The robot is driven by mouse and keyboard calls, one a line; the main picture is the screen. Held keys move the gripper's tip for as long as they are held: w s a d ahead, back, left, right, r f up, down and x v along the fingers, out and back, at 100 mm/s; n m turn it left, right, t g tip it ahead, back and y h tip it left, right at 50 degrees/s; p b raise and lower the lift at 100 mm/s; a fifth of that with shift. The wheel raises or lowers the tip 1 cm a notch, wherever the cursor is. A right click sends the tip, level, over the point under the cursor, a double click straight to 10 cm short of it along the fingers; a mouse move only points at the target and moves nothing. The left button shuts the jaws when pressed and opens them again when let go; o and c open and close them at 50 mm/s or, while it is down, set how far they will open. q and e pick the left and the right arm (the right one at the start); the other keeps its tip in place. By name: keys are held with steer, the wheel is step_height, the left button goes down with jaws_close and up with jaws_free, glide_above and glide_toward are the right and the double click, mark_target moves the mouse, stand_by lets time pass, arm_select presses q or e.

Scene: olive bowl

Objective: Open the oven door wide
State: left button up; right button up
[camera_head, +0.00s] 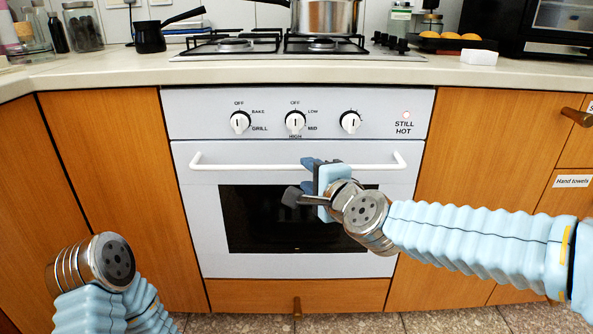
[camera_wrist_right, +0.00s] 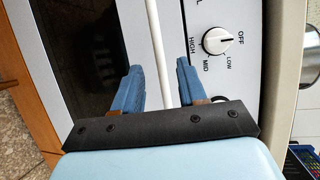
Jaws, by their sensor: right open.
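The white oven door (camera_head: 205,235) with its dark window is shut in the head view. Its white bar handle (camera_head: 240,167) runs level along the top of the door. My right gripper (camera_head: 300,180) is at the right half of the handle, in front of the door. In the right wrist view the handle bar (camera_wrist_right: 154,35) passes between the two open blue fingers of the right gripper (camera_wrist_right: 159,66), with gaps on both sides. I cannot tell how deep the bar sits. My left arm shows at the lower left, but its gripper is out of view.
Above the door is a panel with several knobs (camera_head: 295,121) and a "STILL HOT" label (camera_head: 403,129). A steel pot (camera_head: 325,18) stands on the hob. Wooden cabinets (camera_head: 110,150) flank the oven, with a wooden drawer (camera_head: 250,294) below. The tiled floor in front looks clear.

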mark_target(301, 169)
steer(key=x, duration=0.7)
steer(key=shift+w+f+b, duration=0.1)
steer(key=shift+w+b, duration=0.15)
steer(key=shift+b, duration=0.05)
steer(key=shift+a, duration=0.1)
jaws_close()
